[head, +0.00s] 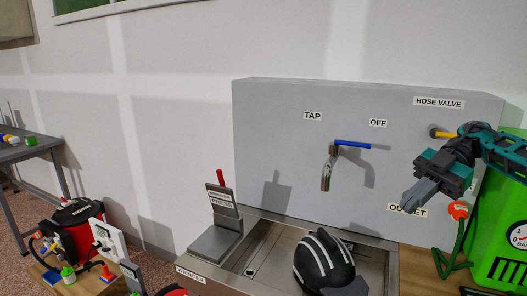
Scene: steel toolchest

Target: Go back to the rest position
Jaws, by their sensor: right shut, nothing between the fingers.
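My right gripper (412,202) is at the right of the head view, its arm coming in from the right edge. Its dark fingers are shut and empty, pointing down and to the left in front of the grey panel (270,130). It overlaps the "OUTLET" label in the picture and holds nothing.
A tap with a blue lever (352,144) is on the panel. A black helmet with white stripes (322,262) is in the steel basin (262,250) below. A green machine (497,225) stands at the right. A red-and-black machine (78,225) is at the left.

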